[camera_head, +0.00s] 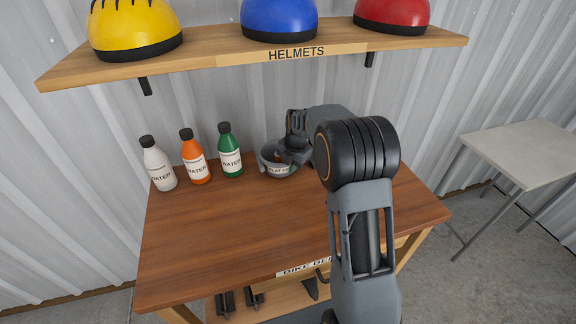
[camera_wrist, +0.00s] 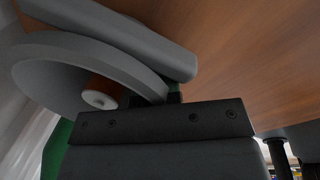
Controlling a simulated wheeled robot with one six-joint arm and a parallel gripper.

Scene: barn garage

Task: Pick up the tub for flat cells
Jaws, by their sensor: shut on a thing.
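The tub for flat cells (camera_head: 267,166) is a small grey bowl-like tub with a white label, partly readable as "FLAT". It is at the back of the wooden bench, right of the green bottle. My gripper (camera_head: 293,158) is shut on its right side, at the wall. In the wrist view the tub's curved grey wall (camera_wrist: 38,73) fills the upper left. An orange-brown piece with a white end (camera_wrist: 100,98) shows inside. My gripper (camera_wrist: 170,85) meets the rim there. I cannot tell whether the tub touches the bench.
White, orange (camera_head: 196,160) and green (camera_head: 230,152) water bottles stand left of the tub on the bench (camera_head: 220,235). A shelf (camera_head: 215,61) with three helmets hangs above. The bench front is clear. A grey table (camera_head: 520,150) stands at right.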

